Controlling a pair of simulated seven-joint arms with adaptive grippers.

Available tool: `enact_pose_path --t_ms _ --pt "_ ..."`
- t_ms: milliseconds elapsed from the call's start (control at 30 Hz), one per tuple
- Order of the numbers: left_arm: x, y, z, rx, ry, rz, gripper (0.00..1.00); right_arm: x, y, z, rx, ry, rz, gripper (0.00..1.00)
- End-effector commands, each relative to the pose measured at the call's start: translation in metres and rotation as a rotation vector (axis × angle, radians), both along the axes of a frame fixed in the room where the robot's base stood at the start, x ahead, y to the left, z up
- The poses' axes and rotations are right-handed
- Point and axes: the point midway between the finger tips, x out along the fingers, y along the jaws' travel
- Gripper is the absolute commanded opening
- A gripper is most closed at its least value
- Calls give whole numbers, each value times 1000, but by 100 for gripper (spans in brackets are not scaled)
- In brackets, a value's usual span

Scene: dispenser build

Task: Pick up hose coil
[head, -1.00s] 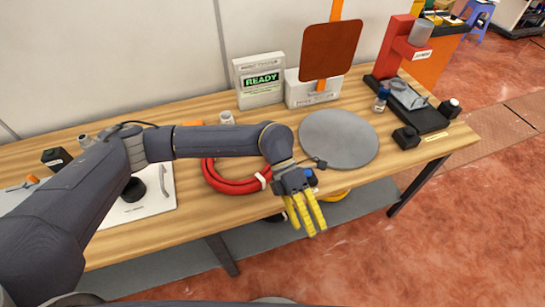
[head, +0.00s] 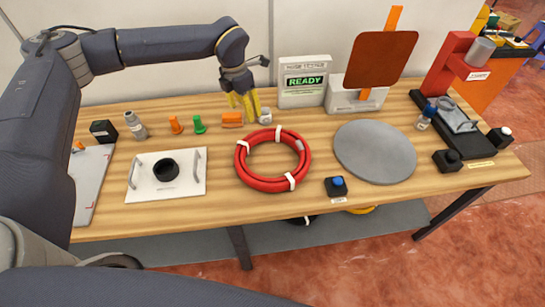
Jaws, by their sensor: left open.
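The hose coil (head: 264,184) is a red ring of hose bound with white ties. It lies flat on the wooden table, between the white plate with handles and the grey disc. My left gripper (head: 244,110) has yellow fingers pointing down. It is open and empty, above the back part of the table behind the coil, apart from it. The whole coil is in view. My right gripper does not show.
Near the left gripper stand a small white-capped jar (head: 266,116) and an orange block (head: 232,120). A white plate (head: 190,186) lies left of the coil. A black box with a blue button (head: 336,187) and a grey disc (head: 375,152) are to the right.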

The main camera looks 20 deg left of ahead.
Motion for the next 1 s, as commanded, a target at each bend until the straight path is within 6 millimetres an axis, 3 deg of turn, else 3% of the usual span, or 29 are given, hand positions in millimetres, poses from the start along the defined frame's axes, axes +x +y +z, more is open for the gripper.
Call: enact_pose_path --t_ms 300,500,1000 --pt "5 -5 -60 0 5 -1 60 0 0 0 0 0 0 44" --pt "8 -6 -86 -1 3 -1 60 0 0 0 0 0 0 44" --pt "10 -8 -111 0 3 -2 60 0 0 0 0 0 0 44"
